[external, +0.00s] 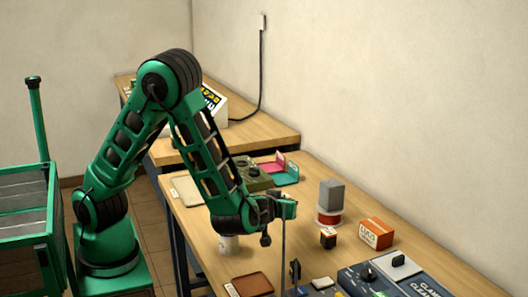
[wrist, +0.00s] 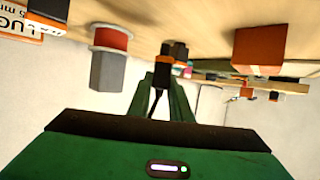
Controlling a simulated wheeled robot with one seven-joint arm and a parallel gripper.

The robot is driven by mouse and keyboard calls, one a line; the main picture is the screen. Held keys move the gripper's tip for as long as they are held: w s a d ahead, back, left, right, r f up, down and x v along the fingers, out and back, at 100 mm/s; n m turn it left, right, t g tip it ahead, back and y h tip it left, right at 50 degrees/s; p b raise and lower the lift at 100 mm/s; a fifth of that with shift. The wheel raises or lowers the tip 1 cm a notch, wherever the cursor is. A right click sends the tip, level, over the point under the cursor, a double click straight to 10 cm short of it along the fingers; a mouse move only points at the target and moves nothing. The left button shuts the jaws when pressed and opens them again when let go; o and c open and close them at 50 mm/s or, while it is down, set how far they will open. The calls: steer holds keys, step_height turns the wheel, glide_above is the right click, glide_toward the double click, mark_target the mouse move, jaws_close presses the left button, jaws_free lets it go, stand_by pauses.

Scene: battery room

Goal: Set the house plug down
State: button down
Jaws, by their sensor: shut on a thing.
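My gripper (external: 287,208) reaches out over the workbench, its green fingers pointing toward the wall side. In the wrist view its fingers (wrist: 165,85) are shut on a small black piece with an orange band, which I take to be the house plug (wrist: 174,52). A thin dark cord shows between the fingers. In the external view the plug is mostly hidden by the fingers, and I cannot tell whether it touches anything. The wooden bench top (external: 345,262) lies below the gripper.
A grey block on a red spool (external: 329,217), a small black-and-orange box (external: 328,238) and an orange lugs box (external: 376,233) stand right of the gripper. A white cup (external: 228,245) is below the arm. A brown tray (external: 250,286) and dark panel (external: 390,282) lie in front.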

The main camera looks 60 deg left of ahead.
steer(key=shift+d+f, duration=0.1)
steer(key=shift+f, duration=1.95)
steer(key=shift+f, duration=0.15)
steer(key=c, duration=1.6)
jaws_free()
steer(key=shift+s+d+r, duration=0.1)
steer(key=shift+d+r, duration=0.05)
steer(key=shift+r, duration=0.1)
steer(key=v, duration=1.1)
steer(key=shift+s+d, duration=0.25)
